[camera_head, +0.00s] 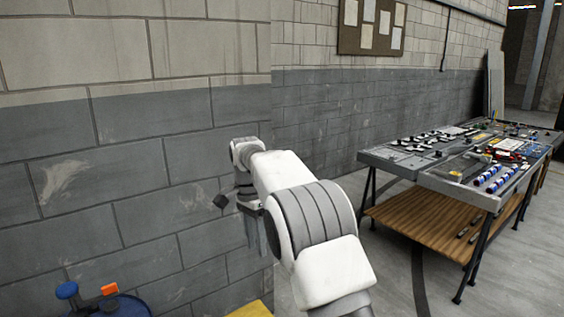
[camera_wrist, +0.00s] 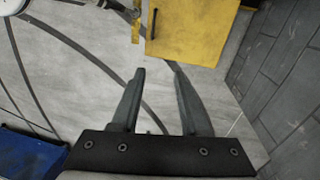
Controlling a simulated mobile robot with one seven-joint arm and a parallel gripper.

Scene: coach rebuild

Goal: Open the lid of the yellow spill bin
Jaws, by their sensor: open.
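The yellow spill bin (camera_wrist: 190,35) shows at the top of the wrist view, with a dark bar-like handle on its left part. In the head view only a corner of a yellow top (camera_head: 252,309) shows at the bottom edge. The rest of the bin is cut off. My gripper (camera_wrist: 160,71) is open and empty, with its two fingers apart over the floor and pointing toward the bin. The fingertips appear apart from the bin. In the head view my gripper (camera_head: 255,240) hangs beside the grey block wall, partly hidden by my arm.
The block wall (camera_head: 140,190) stands close on the left. A blue round-topped object (camera_head: 125,305) with blue and orange parts is at the lower left. A blue object (camera_wrist: 30,155) lies at the wrist view's lower left. Workbenches (camera_head: 425,175) with parts stand right, with clear floor before them.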

